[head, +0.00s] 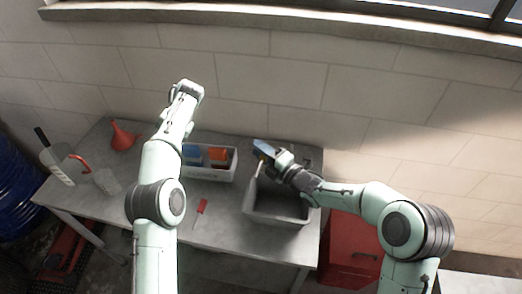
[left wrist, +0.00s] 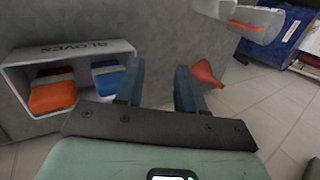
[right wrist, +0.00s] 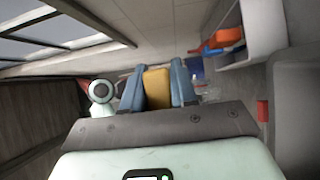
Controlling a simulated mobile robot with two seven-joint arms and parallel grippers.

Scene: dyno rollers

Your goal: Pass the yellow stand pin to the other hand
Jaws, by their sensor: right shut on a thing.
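The yellow stand pin (right wrist: 157,88) is between the blue fingers of my right gripper (right wrist: 158,86) in the right wrist view, and the gripper is shut on it. In the head view my right gripper (head: 262,150) is above the back of the grey bin, and the pin is mostly hidden by the fingers. My left gripper (head: 188,90) is raised near the wall, to the left of the right one and well apart from it. In the left wrist view its fingers (left wrist: 160,88) are spread with nothing between them, so it is open and empty.
On the workbench are an open grey bin (head: 278,214), a white glove box (head: 210,174) with orange and blue gloves, a red funnel (head: 123,138) and a red-handled tool (head: 202,205). A blue drum (head: 14,200) stands left; a red cabinet (head: 350,245) stands right.

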